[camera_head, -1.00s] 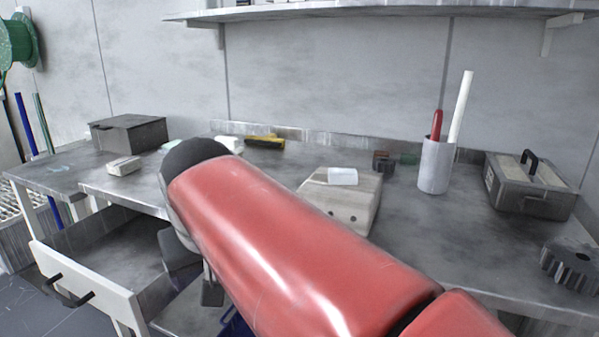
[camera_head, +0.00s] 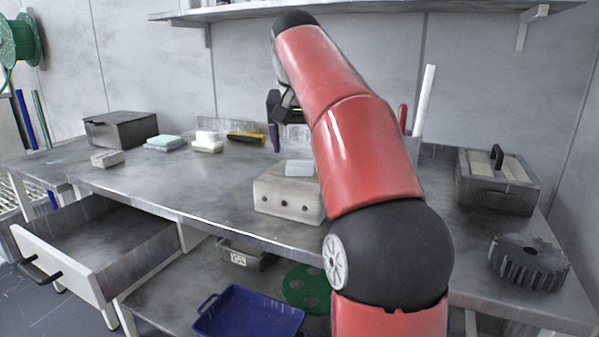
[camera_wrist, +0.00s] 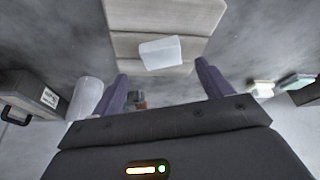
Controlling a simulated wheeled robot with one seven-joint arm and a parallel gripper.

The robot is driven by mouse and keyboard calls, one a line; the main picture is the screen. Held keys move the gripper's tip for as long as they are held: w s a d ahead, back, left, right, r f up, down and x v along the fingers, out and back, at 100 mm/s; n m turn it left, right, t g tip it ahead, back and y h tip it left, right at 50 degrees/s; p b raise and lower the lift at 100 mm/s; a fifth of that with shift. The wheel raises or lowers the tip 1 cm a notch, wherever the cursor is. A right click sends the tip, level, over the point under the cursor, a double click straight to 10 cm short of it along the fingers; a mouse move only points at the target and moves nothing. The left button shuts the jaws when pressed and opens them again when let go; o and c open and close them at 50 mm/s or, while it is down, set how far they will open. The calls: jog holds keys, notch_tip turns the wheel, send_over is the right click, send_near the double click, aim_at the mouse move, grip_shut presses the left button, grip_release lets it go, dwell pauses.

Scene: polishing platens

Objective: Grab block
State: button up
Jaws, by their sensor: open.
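A small white block (camera_head: 299,168) lies on top of a larger beige block with dark holes (camera_head: 285,198), near the table's front edge. In the wrist view, the white block (camera_wrist: 160,53) sits on the banded top of the beige block (camera_wrist: 165,14), just beyond and between my purple fingertips. My gripper (camera_wrist: 161,70) is open, with nothing between its fingers. In the head view, my gripper (camera_head: 288,130) hangs above the table, behind and above the white block, partly hidden by my red arm.
A lidded grey box (camera_head: 497,180) and a dark gear (camera_head: 528,262) stand at the right. White blocks (camera_head: 207,142), a green-topped stack (camera_head: 163,143) and a pale block (camera_head: 107,159) lie left. An open drawer (camera_head: 75,275) juts out front left.

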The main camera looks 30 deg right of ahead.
aim_at(300, 163)
jog(key=b+x, duration=0.1)
jog(key=x, duration=0.4)
jog(key=shift+a+b, duration=0.15)
jog(key=shift+b, duration=0.15)
jog(key=shift+r, duration=0.1)
jog(key=shift+c, duration=0.2)
jog(key=c, duration=1.1)
jog(key=shift+r, duration=0.15)
